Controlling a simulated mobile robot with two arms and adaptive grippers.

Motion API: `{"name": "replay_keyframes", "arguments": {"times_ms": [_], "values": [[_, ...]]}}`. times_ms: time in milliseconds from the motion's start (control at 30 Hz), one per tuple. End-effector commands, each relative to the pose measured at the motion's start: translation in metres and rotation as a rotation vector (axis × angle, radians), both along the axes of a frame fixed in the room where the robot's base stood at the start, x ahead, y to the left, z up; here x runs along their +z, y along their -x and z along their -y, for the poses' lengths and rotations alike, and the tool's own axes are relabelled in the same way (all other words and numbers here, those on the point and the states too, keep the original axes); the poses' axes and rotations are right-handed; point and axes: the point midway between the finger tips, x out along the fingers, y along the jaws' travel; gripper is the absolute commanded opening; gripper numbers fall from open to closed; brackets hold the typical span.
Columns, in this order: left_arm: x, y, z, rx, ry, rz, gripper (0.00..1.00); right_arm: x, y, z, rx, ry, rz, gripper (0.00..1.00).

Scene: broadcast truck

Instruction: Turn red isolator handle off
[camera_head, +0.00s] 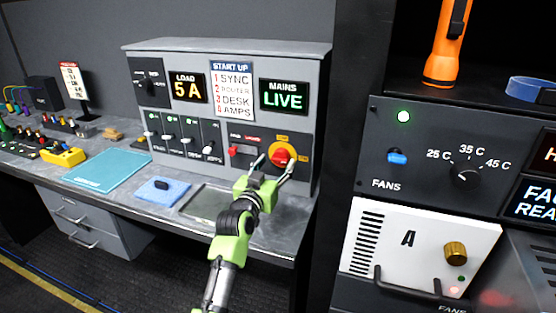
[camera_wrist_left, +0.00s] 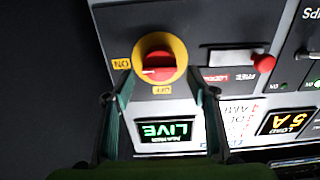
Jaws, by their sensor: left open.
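The red isolator handle (camera_head: 280,157) sits on a round yellow plate on the grey power panel (camera_head: 325,75). In the left wrist view the red handle (camera_wrist_left: 159,66) lies crosswise on its yellow disc, with the ON label (camera_wrist_left: 121,63) beside it and the OFF label (camera_wrist_left: 161,90) at its edge. A pale line on the handle points toward ON. My left gripper (camera_head: 271,167) is open at the panel, its fingers around the lower part of the handle area. In the wrist view the fingertips (camera_wrist_left: 158,94) stand apart, one on each side of the disc; contact cannot be told. My right gripper is not in view.
The MAINS sign (camera_head: 283,96) reads LIVE and the LOAD sign (camera_head: 187,88) reads 5 A. A red-knobbed slider (camera_head: 236,150) and several switches are left of the handle. A dark cabinet with a FANS panel (camera_head: 440,150) stands at the right.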

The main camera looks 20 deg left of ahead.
Motion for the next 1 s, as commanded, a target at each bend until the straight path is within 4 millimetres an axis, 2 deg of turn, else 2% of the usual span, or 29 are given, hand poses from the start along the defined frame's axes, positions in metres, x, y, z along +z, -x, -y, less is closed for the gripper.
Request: {"name": "replay_keyframes", "arguments": {"times_ms": [200,600,633,767,1000], "values": [[0.000,-0.020,0.000,0.000,0.000,0.000,0.52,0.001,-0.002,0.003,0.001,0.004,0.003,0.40],[0.000,-0.026,0.000,0.001,0.000,0.001,0.52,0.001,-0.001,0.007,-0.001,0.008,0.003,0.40],[0.000,-0.026,0.000,0.001,0.000,0.001,0.49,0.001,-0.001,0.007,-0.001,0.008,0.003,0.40],[0.000,-0.025,0.000,0.001,0.000,0.000,0.16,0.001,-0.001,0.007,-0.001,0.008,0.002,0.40],[0.000,-0.025,0.000,0.001,0.005,0.000,0.15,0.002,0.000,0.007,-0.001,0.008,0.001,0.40]]}}
